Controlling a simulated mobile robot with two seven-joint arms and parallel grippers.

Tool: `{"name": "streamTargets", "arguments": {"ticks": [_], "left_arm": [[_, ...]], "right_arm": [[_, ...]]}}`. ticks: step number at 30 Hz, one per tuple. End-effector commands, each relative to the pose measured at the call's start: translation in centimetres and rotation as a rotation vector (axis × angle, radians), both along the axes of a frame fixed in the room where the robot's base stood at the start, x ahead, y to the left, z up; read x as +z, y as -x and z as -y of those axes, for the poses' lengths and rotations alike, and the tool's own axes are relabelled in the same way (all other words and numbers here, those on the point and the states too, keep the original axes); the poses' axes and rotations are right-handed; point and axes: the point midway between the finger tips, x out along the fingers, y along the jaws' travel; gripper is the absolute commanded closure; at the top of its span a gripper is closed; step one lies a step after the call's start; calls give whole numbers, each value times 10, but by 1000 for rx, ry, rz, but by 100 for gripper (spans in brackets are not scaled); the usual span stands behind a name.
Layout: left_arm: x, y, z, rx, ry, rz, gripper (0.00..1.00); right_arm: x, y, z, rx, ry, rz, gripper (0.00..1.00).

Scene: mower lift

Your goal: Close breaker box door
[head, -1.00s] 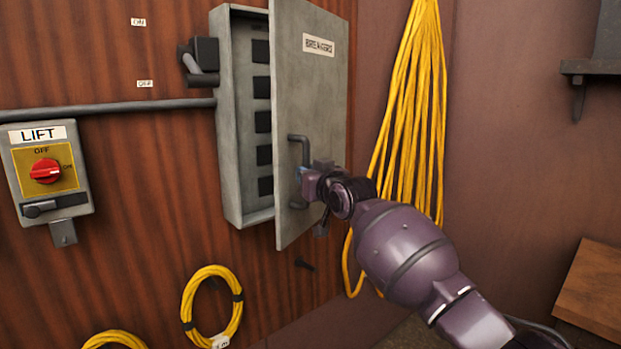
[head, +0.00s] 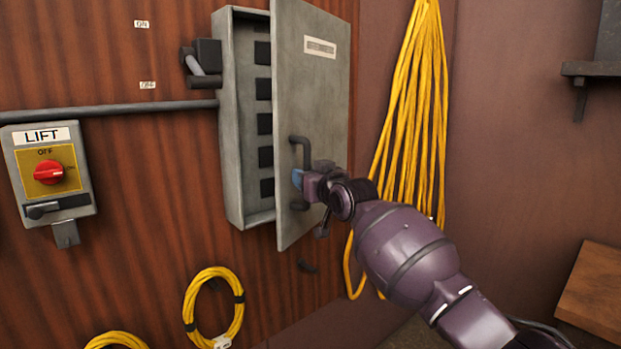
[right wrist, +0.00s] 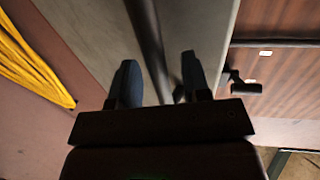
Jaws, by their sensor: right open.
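The grey breaker box (head: 237,150) is on the wood-panelled wall, with a column of dark breakers visible inside. Its grey door (head: 318,105) stands partly open, swung out to the right, with a label near the top. The door has a dark bar handle (head: 307,155). My right gripper (head: 298,178) is at the lower part of this handle. In the right wrist view, the open fingers (right wrist: 160,78) stand on either side of the handle bar (right wrist: 149,45). I cannot tell whether they touch it. My left gripper is not in view.
A LIFT switch box (head: 49,177) with a red knob is on the wall at left. A lever switch (head: 205,57) sits beside the breaker box. Yellow cable (head: 412,100) hangs right of the door, and a yellow coil (head: 213,305) hangs below. A dark shelf (head: 585,68) is at right.

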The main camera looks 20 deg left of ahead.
Motion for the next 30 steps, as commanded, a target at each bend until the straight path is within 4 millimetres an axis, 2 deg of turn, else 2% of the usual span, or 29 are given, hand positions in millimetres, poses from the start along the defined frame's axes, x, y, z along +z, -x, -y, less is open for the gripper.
{"name": "streamTargets", "arguments": {"ticks": [8, 30], "left_arm": [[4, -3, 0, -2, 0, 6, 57], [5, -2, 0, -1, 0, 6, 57]], "right_arm": [[0, 7, 9, 2, -3, -2, 57], [-1, 57, 74, -1, 0, 1, 57]]}}
